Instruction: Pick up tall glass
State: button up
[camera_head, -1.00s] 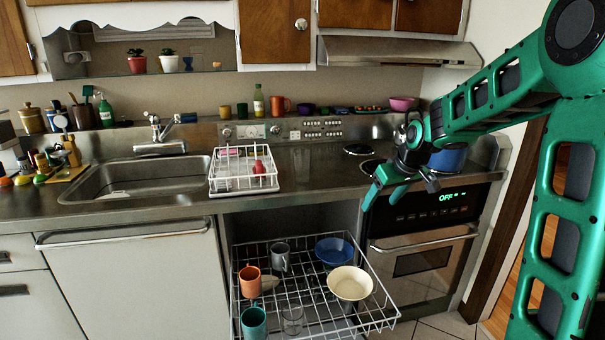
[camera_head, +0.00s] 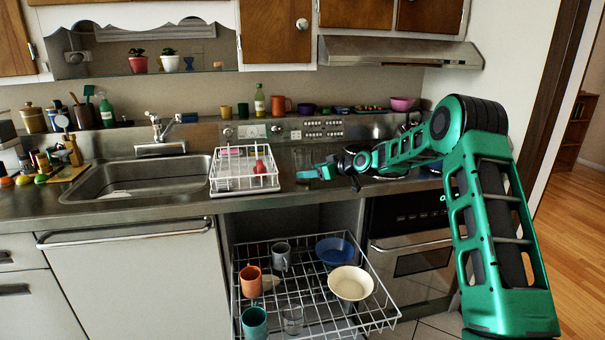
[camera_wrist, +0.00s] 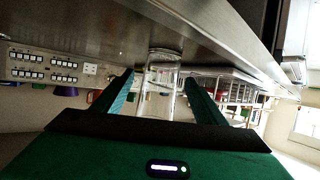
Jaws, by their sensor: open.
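The tall glass (camera_head: 301,156) is clear and hard to see on the steel counter, just right of the white dish rack. In the wrist view, which is turned upside down, the tall glass (camera_wrist: 162,72) stands upright on the counter. My gripper (camera_head: 312,173) is open and low over the counter at the glass. In the wrist view the two fingers lie on either side of the glass, with visible gaps. I cannot tell its exact depth between them.
The white dish rack (camera_head: 244,184) stands close to the left of my gripper. A row of cups and bowls lines the back ledge. Below, a pulled-out wire rack (camera_head: 352,322) holds mugs, bowls and another clear glass (camera_head: 292,318). The hob lies under my arm at right.

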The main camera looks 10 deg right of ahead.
aim_at(297, 171)
jog(key=x, duration=0.8)
jog(key=shift+w+a, duration=0.3)
jog(key=shift+w, duration=0.05)
jog(key=shift+c, duration=0.5)
jog(key=c, duration=1.2)
jog(key=shift+r, duration=0.15)
